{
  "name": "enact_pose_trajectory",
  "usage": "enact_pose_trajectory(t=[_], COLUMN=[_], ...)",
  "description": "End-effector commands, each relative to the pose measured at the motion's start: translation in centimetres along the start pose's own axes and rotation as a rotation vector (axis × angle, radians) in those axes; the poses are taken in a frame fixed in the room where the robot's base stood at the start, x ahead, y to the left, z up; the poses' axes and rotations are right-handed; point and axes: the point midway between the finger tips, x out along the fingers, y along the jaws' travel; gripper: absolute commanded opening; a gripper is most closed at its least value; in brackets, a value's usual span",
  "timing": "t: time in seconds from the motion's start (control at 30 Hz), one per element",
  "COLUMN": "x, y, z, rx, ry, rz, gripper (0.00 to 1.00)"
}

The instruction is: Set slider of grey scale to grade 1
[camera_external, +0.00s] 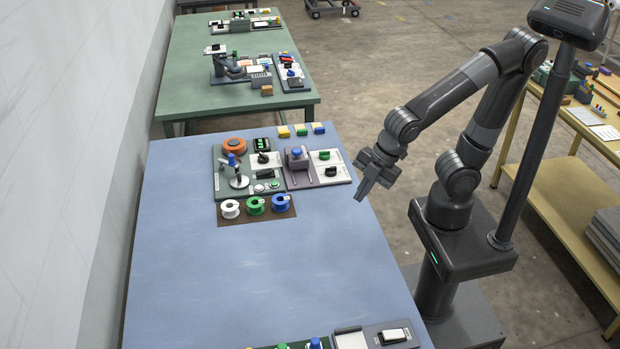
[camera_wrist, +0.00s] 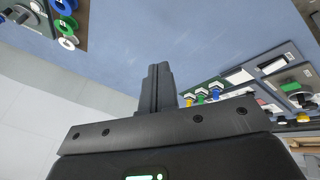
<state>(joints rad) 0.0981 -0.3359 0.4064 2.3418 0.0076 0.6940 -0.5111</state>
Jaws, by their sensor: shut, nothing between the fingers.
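My gripper (camera_external: 362,196) is shut and empty. It hangs in the air near the right edge of the blue table (camera_external: 250,265), fingers pointing down. In the wrist view its fingers (camera_wrist: 157,78) are pressed together and touch nothing. I cannot surely tell which thing is the grey scale. A grey panel with a white-topped part (camera_external: 395,335) is cut off at the near edge in the external view. A panel with pale and dark patches (camera_wrist: 273,65) shows at the right of the wrist view. No slider setting or grade mark is readable.
A control panel with knobs (camera_external: 237,182) stands on the table, with white, green (camera_external: 255,205) and blue spools in front. A second panel with a blue knob (camera_external: 297,153) adjoins it. Small coloured blocks (camera_external: 301,131) lie behind. The table's middle is clear.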

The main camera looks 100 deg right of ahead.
Motion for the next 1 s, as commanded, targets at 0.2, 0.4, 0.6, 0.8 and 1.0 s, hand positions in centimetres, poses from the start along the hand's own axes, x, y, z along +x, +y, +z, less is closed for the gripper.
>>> enact_pose_trajectory(t=[0.2,0.4,0.6,0.8,1.0], x=[3.9,6.7,8.5,8.9,8.3], y=[-3.0,-6.8,-11.1,-15.3,-18.0], z=[-5.1,-9.4,-13.6,-17.4,-20.2], rx=[-0.288,-0.536,-0.756,-0.937,-1.044], ry=[0.041,0.122,0.246,0.405,0.54], rz=[-0.078,-0.158,-0.237,-0.3,-0.328], gripper=[0.0,0.0,0.0,0.0,0.0])
